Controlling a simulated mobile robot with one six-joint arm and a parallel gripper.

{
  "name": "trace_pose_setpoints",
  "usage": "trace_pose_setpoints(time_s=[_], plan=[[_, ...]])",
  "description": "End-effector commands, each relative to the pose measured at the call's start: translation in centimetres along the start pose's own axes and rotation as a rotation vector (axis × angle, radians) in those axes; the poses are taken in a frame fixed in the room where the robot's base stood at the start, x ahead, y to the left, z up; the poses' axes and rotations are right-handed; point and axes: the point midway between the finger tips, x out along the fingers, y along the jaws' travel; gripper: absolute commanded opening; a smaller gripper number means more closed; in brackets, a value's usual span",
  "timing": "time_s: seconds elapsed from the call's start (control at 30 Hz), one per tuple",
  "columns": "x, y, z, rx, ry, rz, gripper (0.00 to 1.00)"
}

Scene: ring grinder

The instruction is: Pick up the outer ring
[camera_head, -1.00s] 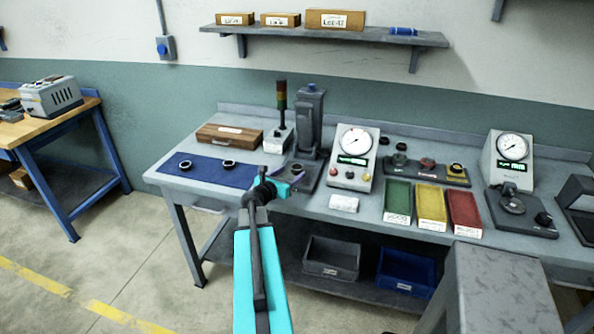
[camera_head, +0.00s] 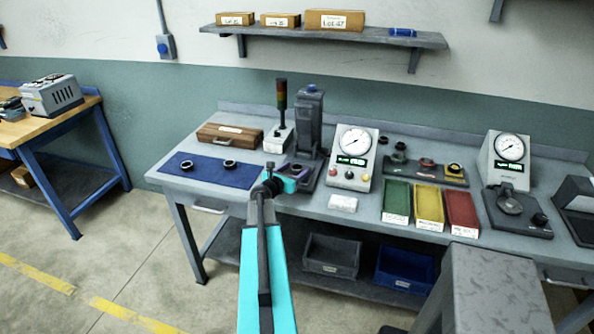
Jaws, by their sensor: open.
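Two dark rings lie on the blue mat (camera_head: 207,177) at the left of the grey workbench: a left ring (camera_head: 185,166) and a right ring (camera_head: 229,165). I cannot tell from their look which is the outer ring. My teal arm reaches up from the bottom centre. My gripper (camera_head: 297,171) is small in the picture, at the arm's far end, to the right of the mat and in front of the grey press (camera_head: 309,125). It is open and apart from the rings on the mat. The arm's wrist partly hides it.
A signal tower (camera_head: 282,115) and a brown case (camera_head: 229,134) stand behind the mat. To the right are a dial gauge (camera_head: 353,155), a dark stand (camera_head: 425,172) with ring-like parts, and green (camera_head: 396,201), yellow (camera_head: 428,205) and red (camera_head: 462,212) trays.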

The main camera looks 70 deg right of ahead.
Motion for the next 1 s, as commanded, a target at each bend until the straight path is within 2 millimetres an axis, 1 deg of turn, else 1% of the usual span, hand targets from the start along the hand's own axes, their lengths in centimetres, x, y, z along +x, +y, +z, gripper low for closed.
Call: trace_pose_setpoints(time_s=[0.3,0.37,0.6,0.87,1.0], plan=[[-0.02,0.02,0.01,0.0,0.0,0.0,0.62],[-0.02,0.03,0.02,0.0,0.0,0.0,0.52],[-0.04,0.04,0.05,0.0,0.0,0.0,0.12],[-0.07,0.07,0.13,0.0,-0.001,0.001,0.11],[-0.24,0.17,0.66,-0.001,-0.001,0.002,0.11]])
